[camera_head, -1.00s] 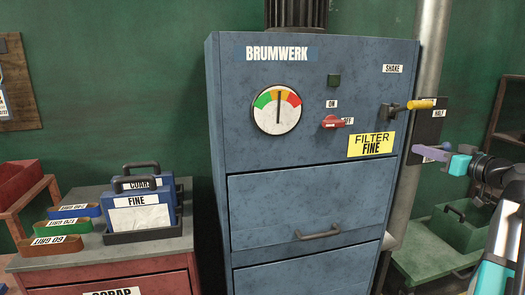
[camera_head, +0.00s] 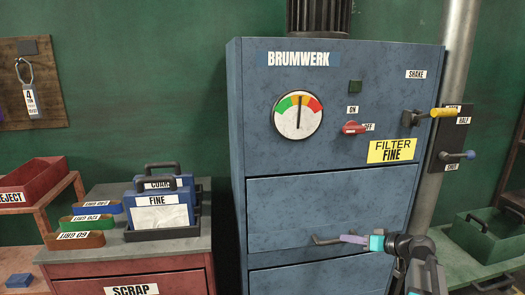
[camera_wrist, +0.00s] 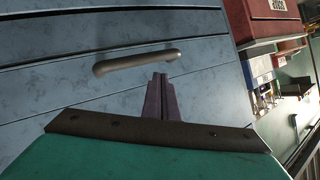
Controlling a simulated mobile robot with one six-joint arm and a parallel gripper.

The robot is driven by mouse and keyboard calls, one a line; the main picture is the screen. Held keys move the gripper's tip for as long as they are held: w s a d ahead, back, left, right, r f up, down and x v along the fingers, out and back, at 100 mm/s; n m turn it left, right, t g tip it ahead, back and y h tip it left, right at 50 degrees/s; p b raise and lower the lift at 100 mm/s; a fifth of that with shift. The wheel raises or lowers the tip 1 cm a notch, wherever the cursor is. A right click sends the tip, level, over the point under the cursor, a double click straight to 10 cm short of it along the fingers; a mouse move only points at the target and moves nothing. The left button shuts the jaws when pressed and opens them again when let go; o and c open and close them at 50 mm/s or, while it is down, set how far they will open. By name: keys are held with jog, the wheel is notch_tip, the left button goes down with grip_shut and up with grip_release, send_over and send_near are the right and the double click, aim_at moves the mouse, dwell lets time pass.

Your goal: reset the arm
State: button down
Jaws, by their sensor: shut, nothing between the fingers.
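My gripper (camera_head: 352,239) is in front of the blue BRUMWERK cabinet (camera_head: 262,130), at the height of its upper drawer. Its purple fingers are closed together with nothing between them. In the wrist view the fingers (camera_wrist: 161,98) point at the cabinet front, just below the grey drawer handle (camera_wrist: 137,61). In the head view the fingertips overlap the right part of that handle (camera_head: 325,240). I cannot tell whether they touch it. The drawer looks shut.
On the cabinet are a gauge (camera_head: 298,117), a red switch (camera_head: 354,128) and a yellow-ended shake lever (camera_head: 443,113).

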jog(key=s+a+f+g+p, duration=0.1)
jog(key=s+a+f+g, duration=0.2)
jog(key=s+a+f, duration=0.6)
jog(key=s+a+f+g, duration=0.3)
jog(key=a+f, duration=0.1)
jog(key=f, duration=0.9)
jog(key=s+a+f+g+p, duration=0.1)
jog(key=s+a+f+g, duration=0.2)
jog(key=s+a+f, duration=0.55)
jog(key=s+f+g+h, duration=0.2)
jog(key=s+f+g, duration=0.1)
jog(key=s+f, duration=0.6)
jog(key=s+d+f+g+h, duration=0.1)
jog(key=s+f+g+h, duration=0.1)
jog(key=s+f, duration=0.35)
jog(key=s+d+f+g+h, duration=0.1)
jog(key=s+d+f+h, duration=0.1)
jog(key=s, duration=0.7)
jog(key=d+m+h, duration=0.1)
jog(key=s+d+m, duration=0.1)
jog(key=d, duration=0.1)
jog(key=s+d+m+h, duration=0.1)
jog(key=d, duration=0.1)
jog(key=shift+d+r+h, duration=0.15)
jog(key=shift+r+h, duration=0.05)
jog(key=shift+h, duration=0.1)
